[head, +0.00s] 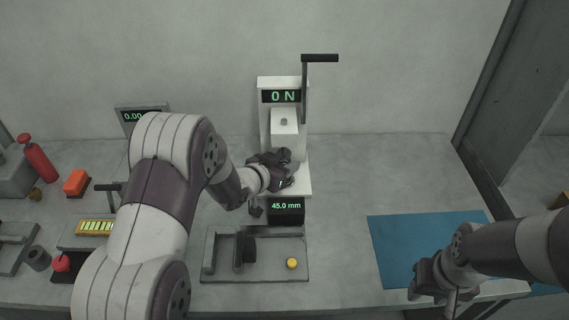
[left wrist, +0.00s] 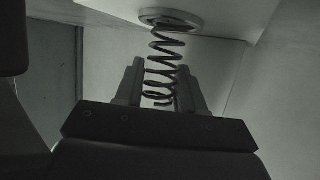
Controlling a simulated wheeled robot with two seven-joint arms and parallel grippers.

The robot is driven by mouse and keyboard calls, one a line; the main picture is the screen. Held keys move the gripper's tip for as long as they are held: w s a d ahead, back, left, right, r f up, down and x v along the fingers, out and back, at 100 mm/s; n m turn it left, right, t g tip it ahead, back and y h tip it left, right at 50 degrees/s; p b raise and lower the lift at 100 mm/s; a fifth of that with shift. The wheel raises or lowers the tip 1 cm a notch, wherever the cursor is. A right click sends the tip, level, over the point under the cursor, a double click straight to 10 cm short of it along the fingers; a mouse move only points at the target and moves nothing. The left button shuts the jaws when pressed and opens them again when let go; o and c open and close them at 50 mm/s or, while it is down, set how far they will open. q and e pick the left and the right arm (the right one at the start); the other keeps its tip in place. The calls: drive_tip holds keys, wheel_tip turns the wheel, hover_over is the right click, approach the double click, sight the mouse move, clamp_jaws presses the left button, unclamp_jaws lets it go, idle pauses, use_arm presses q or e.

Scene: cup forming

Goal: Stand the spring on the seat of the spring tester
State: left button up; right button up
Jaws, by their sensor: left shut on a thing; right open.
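The spring tester (head: 265,112) stands at the back middle, a white frame with a lever and displays reading 0 N and 45.0 mm. My left gripper (head: 286,178) is at its front, below the white press block (head: 284,127), and hides the seat area in the head view. In the left wrist view, its fingers (left wrist: 160,85) are shut on the dark coil spring (left wrist: 166,48). The spring's far end meets or nearly meets a pale round disc (left wrist: 172,20); I cannot tell if they touch. My right gripper (head: 434,285) is open and empty at the front right.
A grey fixture tray (head: 225,272) with a yellow knob (head: 292,263) lies in front of the tester. A blue mat (head: 400,240) lies at the right, partly under my right arm. A red bottle (head: 38,160) and orange block (head: 76,183) stand at the left.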

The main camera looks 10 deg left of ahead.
use_arm(q)
drive_tip(key=shift+f, duration=0.15)
drive_tip(key=o, duration=1.1)
drive_tip(key=shift+s+r, duration=0.15)
drive_tip(key=shift+r, duration=0.15)
drive_tip(key=p+v, duration=0.1)
drive_tip(key=v, duration=1)
drive_tip(key=shift+s+a, duration=0.15)
drive_tip(key=shift+s, duration=0.2)
